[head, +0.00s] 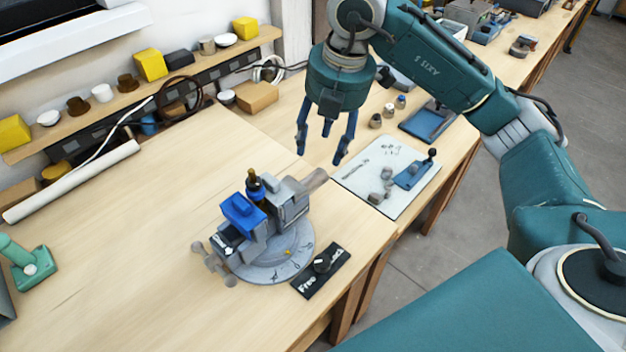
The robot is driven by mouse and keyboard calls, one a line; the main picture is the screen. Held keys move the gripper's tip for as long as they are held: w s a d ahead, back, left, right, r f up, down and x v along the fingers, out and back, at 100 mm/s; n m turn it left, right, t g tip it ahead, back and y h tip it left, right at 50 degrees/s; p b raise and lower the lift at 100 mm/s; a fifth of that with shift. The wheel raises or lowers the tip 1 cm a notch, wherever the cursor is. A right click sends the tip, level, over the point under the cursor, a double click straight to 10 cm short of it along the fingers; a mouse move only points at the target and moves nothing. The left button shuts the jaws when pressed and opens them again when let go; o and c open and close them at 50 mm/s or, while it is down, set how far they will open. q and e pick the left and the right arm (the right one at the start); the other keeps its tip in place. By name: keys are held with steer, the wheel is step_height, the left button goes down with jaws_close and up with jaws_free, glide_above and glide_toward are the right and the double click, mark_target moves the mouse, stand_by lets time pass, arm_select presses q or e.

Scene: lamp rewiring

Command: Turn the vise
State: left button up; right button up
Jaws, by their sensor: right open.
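The grey vise (262,230) stands on a round swivel base (275,265) near the front of the wooden workbench. A blue block (242,213) and a dark bottle-like piece with a yellowish top (255,187) sit at its jaws. The vise's handle (215,265) points to the left front. A black plate with a knob (321,268) lies right beside the base, with lettering partly reading "Free" and "ock". My right gripper (322,148) hangs open and empty, above and behind the vise, fingers pointing down, apart from it. My left gripper is not in view.
A white mat (385,172) with small grey parts and a blue tool lies right of the vise. A blue tray (428,122) and small knobs are behind it. A shelf (130,95) with blocks and cups runs along the wall. A green device (30,265) stands far left. The bench's left middle is clear.

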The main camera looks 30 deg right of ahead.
mark_target(314, 173)
steer(key=shift+f, duration=0.45)
steer(key=f+p, duration=0.1)
steer(key=f, duration=0.1)
steer(key=w+f, duration=0.1)
steer(key=f, duration=0.2)
steer(key=f+p, duration=0.1)
steer(key=f, duration=0.2)
steer(key=shift+w+a+f+p, duration=0.1)
steer(key=shift+w+a+p, duration=0.2)
steer(key=shift+a, duration=0.05)
steer(key=shift+w+f, duration=0.1)
steer(key=shift+f, duration=0.55)
